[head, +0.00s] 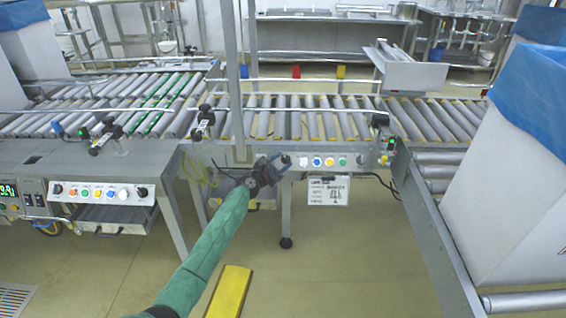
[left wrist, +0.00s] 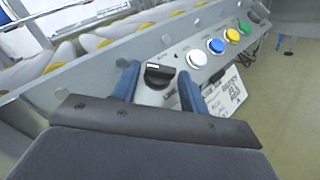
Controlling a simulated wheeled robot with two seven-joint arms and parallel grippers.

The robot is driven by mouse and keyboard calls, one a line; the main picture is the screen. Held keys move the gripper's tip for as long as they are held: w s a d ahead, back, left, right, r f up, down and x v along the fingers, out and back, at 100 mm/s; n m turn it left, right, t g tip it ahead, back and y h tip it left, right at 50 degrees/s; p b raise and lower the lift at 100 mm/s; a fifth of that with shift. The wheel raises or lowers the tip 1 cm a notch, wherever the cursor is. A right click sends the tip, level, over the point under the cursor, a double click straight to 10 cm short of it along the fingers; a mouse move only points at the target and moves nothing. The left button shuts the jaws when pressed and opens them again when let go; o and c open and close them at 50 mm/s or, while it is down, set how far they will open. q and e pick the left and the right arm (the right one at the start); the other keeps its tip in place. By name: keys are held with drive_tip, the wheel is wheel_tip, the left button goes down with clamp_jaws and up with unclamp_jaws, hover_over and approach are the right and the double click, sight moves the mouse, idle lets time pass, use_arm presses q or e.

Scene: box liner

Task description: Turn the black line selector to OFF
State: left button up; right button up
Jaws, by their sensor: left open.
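The black line selector (left wrist: 158,75) is a round knob with a raised grip bar at the near end of the button panel in the left wrist view. A pale mark shows on its bar; I cannot read its position labels. My left gripper (left wrist: 158,86) is open, with one blue finger on each side of the knob. I cannot tell whether either finger touches it. In the head view my left gripper (head: 281,163) is at the left end of the panel and hides the selector. My right gripper is not in view.
White (head: 304,161), blue, yellow and green buttons run along the panel to the right of the gripper. A white label card (head: 328,191) hangs below. A roller conveyor (head: 300,124) lies behind. Another panel (head: 100,193) is at left; a tall white box (head: 510,180) stands at right.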

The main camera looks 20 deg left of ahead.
use_arm(q)
drive_tip(key=shift+w+d, duration=0.2)
drive_tip(key=shift+w, duration=0.25)
drive_tip(key=c, duration=0.7)
